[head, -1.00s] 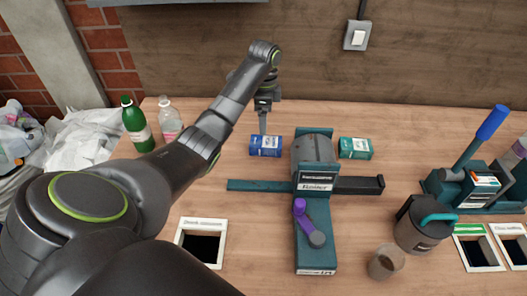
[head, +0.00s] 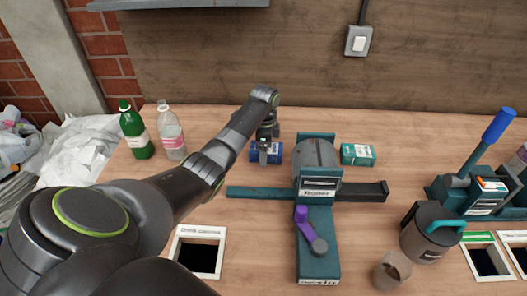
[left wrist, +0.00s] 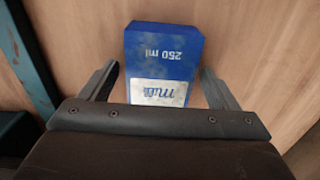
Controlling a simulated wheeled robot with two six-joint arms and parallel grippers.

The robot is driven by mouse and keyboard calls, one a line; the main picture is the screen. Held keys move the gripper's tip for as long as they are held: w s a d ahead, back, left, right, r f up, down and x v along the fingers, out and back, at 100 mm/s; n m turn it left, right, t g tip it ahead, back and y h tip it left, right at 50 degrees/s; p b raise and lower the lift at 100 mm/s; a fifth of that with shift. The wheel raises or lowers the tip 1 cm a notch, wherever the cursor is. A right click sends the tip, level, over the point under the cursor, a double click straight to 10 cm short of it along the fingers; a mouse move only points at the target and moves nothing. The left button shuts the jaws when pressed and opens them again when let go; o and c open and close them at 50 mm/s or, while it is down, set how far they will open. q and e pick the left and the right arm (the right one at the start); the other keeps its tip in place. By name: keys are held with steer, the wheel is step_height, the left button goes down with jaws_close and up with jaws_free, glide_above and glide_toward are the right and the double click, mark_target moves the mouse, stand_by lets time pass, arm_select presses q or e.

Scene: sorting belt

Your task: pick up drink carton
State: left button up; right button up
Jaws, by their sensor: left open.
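A blue milk carton (head: 277,156) lies on the wooden table left of the grey and teal press, partly hidden by my left gripper (head: 264,160) in the head view. In the left wrist view the carton (left wrist: 163,55) shows "250 ml" and a white label band. My left gripper (left wrist: 158,80) is open, with one finger on each side of the carton's near end and a visible gap on both sides. My right gripper is in neither view.
The press (head: 317,230) with its teal side rail stands close to the carton. A small teal box (head: 357,154) lies beyond it. Green (head: 136,132) and clear (head: 170,133) bottles stand at left. A framed opening (head: 198,232) is at front left. A dark lidded jug (head: 425,230) stands at right.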

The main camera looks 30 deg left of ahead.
arm_select(q)
steer(key=shift+c, duration=0.2)
steer(key=c, duration=1)
step_height(320, 180, up, 10)
steer(key=shift+r, duration=0.1)
